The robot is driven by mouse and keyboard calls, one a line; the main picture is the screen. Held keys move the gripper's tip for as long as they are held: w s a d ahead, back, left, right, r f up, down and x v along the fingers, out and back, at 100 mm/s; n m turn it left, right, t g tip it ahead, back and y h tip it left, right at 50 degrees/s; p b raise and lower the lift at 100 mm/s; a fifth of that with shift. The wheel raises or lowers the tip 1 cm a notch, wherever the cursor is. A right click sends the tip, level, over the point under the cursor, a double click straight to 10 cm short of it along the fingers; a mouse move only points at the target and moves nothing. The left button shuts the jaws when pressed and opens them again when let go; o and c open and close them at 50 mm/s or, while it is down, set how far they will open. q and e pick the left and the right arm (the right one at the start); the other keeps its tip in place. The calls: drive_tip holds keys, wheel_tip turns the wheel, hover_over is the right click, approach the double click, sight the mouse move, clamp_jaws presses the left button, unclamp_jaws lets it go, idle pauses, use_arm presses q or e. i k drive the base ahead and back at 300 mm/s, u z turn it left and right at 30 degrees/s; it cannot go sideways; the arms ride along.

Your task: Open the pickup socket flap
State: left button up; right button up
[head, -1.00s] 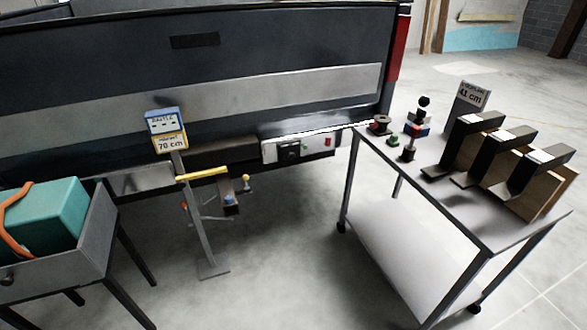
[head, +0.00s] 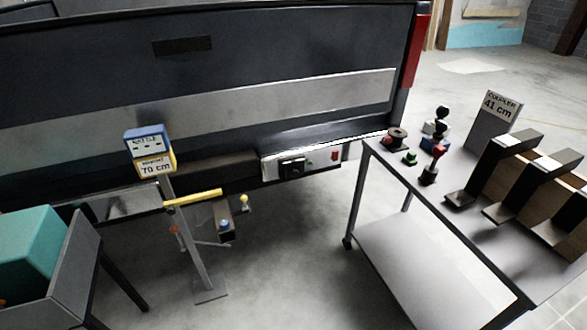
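The pickup's rear fills the upper left of the head view. A pale panel (head: 325,160) sits low on its bumper, left of the grey cart. On the panel is a black square socket with its flap (head: 292,167); the flap looks closed, though it is small in the picture. A small green spot and a red patch (head: 335,156) show to its right. Neither of my grippers is in view, so their distance to the socket does not show.
A grey cart (head: 400,200) at right carries several small parts, black brackets (head: 490,170) and a "41 cm" sign (head: 497,106). A post with a "70 cm" sign (head: 156,164) stands left of the socket. A teal box (head: 30,250) sits at lower left.

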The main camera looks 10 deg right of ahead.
sight(294, 168)
drive_tip(key=z, duration=0.6)
drive_tip(key=i, duration=0.85)
drive_tip(key=z, duration=0.75)
